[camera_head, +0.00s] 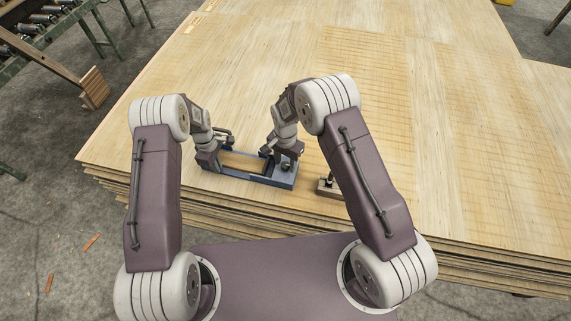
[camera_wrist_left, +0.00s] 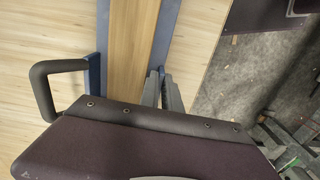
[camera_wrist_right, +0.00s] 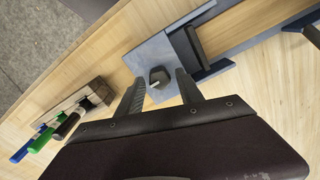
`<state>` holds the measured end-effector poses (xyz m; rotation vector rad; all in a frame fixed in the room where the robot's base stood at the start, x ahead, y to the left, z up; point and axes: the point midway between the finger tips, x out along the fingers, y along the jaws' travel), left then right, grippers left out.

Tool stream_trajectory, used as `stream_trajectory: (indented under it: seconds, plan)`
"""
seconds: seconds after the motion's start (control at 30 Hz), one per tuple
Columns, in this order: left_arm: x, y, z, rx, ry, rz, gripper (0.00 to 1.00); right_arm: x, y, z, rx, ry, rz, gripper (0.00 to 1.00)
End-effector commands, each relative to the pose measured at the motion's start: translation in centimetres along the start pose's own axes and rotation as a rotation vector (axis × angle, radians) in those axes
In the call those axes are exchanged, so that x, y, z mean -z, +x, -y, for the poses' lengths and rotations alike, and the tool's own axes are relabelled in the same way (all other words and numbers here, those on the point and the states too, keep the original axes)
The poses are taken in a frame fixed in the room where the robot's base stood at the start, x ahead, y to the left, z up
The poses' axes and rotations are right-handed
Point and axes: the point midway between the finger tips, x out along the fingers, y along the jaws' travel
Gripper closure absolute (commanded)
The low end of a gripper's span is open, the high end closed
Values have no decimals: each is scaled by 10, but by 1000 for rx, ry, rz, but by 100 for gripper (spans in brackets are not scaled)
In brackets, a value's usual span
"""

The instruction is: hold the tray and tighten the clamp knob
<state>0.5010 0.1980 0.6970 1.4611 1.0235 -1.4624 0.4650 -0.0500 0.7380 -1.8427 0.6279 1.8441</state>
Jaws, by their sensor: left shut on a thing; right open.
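The blue-grey tray (camera_head: 262,179) lies near the front edge of the veneer stack, with a wooden board (camera_wrist_left: 132,45) in its middle. My left gripper (camera_head: 210,166) is shut on the tray's side wall (camera_wrist_left: 165,35), and its fingertips partly hide that spot in the left wrist view. A black handle (camera_wrist_left: 42,88) stands on the tray's other side. The dark clamp knob (camera_wrist_right: 158,77) sits on the plate at the tray's right end. My right gripper (camera_wrist_right: 160,86) is open just above the plate, its fingers on either side of the knob; contact cannot be told.
A wooden block (camera_head: 326,190) holding tools with blue, green (camera_wrist_right: 42,140) and black handles stands right of the tray, close to my right arm. The veneer top (camera_head: 450,130) is clear behind and to the right. The stack's front edge is close to the tray.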

Motion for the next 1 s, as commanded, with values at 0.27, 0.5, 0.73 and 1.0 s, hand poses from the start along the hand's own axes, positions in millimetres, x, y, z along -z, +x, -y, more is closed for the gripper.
stream_trajectory:
  seconds: [0.27, 0.5, 0.73, 1.0]
  plan:
    - [0, 0, 0, -1, -1, 0, 100, 0, -36, 0, 2, 0, -1, 56]
    - [0, 0, 0, -1, 0, 0, 100, 0, -52, 0, -1, 0, 0, 56]
    - [0, 0, 0, -1, 0, 0, 100, 0, -53, 0, -1, 0, 0, 56]
    - [0, 0, 0, -1, 0, 0, 100, 0, -81, 0, 2, 0, -1, 56]
